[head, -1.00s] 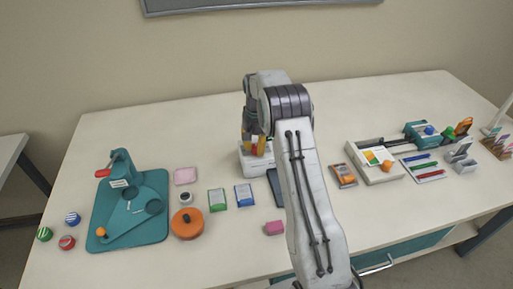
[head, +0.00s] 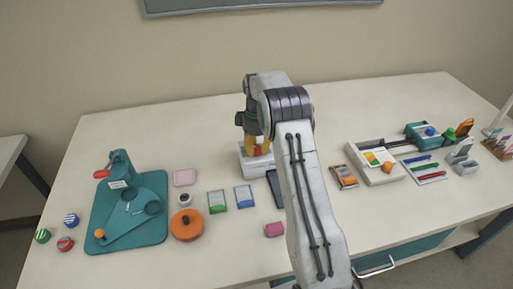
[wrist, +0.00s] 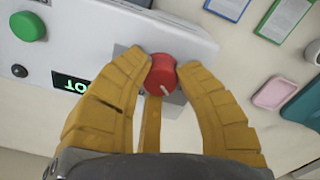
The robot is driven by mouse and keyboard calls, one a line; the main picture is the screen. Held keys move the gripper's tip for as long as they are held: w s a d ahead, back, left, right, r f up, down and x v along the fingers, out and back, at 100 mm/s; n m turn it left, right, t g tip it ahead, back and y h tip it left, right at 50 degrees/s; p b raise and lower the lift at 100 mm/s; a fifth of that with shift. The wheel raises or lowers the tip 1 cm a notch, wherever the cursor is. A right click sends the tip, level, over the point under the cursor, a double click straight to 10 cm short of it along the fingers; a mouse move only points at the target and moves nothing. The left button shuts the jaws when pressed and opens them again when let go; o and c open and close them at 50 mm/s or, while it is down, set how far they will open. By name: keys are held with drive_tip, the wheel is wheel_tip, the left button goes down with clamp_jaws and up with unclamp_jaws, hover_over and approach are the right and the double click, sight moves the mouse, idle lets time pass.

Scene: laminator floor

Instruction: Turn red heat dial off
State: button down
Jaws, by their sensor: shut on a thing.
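The red heat dial (wrist: 161,74) sits on a grey plate on the white laminator (wrist: 110,38). A white pointer line on the dial points toward the lower right in the wrist view. My yellow-fingered gripper (wrist: 164,66) is shut on the dial, one fingertip on each side of it. In the head view the gripper (head: 253,142) is over the laminator (head: 248,166), with the dial (head: 257,151) partly hidden between the fingers. A display (wrist: 74,86) on the laminator shows green letters, upside down, that seem to read HOT.
A green button (wrist: 27,26) and a small dark button (wrist: 19,70) are on the laminator's face. Blue and green packs (head: 217,200), a pink tray (head: 185,177) and an orange round thing (head: 187,224) lie to the left. My arm hides part of the table.

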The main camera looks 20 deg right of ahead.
sight(256, 147)
drive_tip(key=shift+s+f+n, duration=0.15)
drive_tip(key=shift+f+n, duration=0.05)
drive_tip(key=shift+n, duration=0.8)
drive_tip(key=c, duration=0.8)
unclamp_jaws()
drive_tip(key=shift+r, duration=0.1)
drive_tip(key=shift+r, duration=0.15)
drive_tip(key=shift+r, duration=5.85)
